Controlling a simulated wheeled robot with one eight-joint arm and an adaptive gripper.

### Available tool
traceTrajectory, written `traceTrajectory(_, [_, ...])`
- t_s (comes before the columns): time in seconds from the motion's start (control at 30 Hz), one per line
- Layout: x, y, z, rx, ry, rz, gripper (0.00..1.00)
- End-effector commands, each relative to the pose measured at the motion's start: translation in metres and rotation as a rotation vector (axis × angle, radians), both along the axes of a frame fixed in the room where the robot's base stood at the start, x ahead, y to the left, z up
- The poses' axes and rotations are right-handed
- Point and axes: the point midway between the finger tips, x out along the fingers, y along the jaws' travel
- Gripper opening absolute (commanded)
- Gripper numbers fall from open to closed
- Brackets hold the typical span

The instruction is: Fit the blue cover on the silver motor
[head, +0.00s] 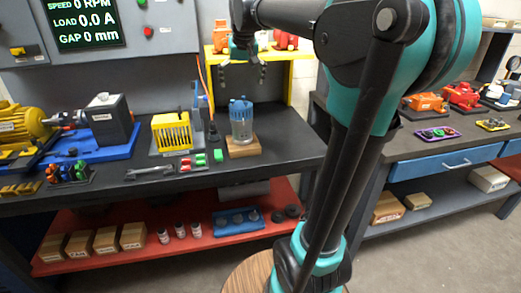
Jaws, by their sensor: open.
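The silver motor (242,131) stands upright on a wooden block (243,148) near the right end of the dark bench. The blue cover (240,107) is on top of the silver motor and looks roughly upright. At this size I cannot tell whether it sits fully down. My gripper (242,79) is above the blue cover, with its fingers spread apart and nothing between them. A gap shows between the fingertips and the cover.
A yellow shelf (297,54) with red-orange motors stands behind my gripper. A yellow finned part (171,131), a blue-based machine (107,118) and small green and red pieces lie to the left. A second bench (428,150) is at the right, behind my arm.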

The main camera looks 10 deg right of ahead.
Motion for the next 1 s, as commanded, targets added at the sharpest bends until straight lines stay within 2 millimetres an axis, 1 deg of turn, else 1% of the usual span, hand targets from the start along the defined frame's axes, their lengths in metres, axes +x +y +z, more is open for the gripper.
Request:
traceTrajectory(0.07, [-0.004, -0.002, -0.010, 0.000, 0.001, 0.000, 0.98])
traceTrajectory(0.13, [-0.012, -0.005, -0.029, 0.000, 0.002, -0.001, 0.98])
traceTrajectory(0.17, [-0.017, -0.006, -0.040, 0.000, 0.003, -0.001, 0.98])
traceTrajectory(0.27, [-0.043, -0.014, -0.090, 0.001, 0.006, -0.002, 0.98])
traceTrajectory(0.3, [-0.056, -0.017, -0.112, 0.001, 0.007, -0.003, 0.98])
traceTrajectory(0.37, [-0.078, -0.022, -0.146, 0.001, 0.009, -0.003, 0.98])
traceTrajectory(0.4, [-0.094, -0.025, -0.168, 0.002, 0.011, -0.002, 0.98])
traceTrajectory(0.47, [-0.120, -0.029, -0.200, 0.002, 0.013, -0.003, 0.98])
traceTrajectory(0.5, [-0.138, -0.031, -0.221, 0.002, 0.015, -0.003, 0.98])
traceTrajectory(0.57, [-0.164, -0.034, -0.249, 0.002, 0.017, -0.003, 0.98])
traceTrajectory(0.6, [-0.182, -0.036, -0.266, 0.002, 0.018, -0.002, 0.98])
traceTrajectory(0.63, [-0.194, -0.037, -0.277, 0.002, 0.019, -0.002, 0.98])
traceTrajectory(0.7, [-0.219, -0.038, -0.299, 0.003, 0.020, -0.003, 0.98])
traceTrajectory(0.8, [-0.243, -0.040, -0.319, 0.003, 0.022, -0.003, 0.98])
traceTrajectory(0.9, [-0.256, -0.040, -0.329, 0.004, 0.022, -0.002, 0.98])
traceTrajectory(1.0, [-0.259, -0.040, -0.331, 0.004, 0.023, -0.002, 0.98])
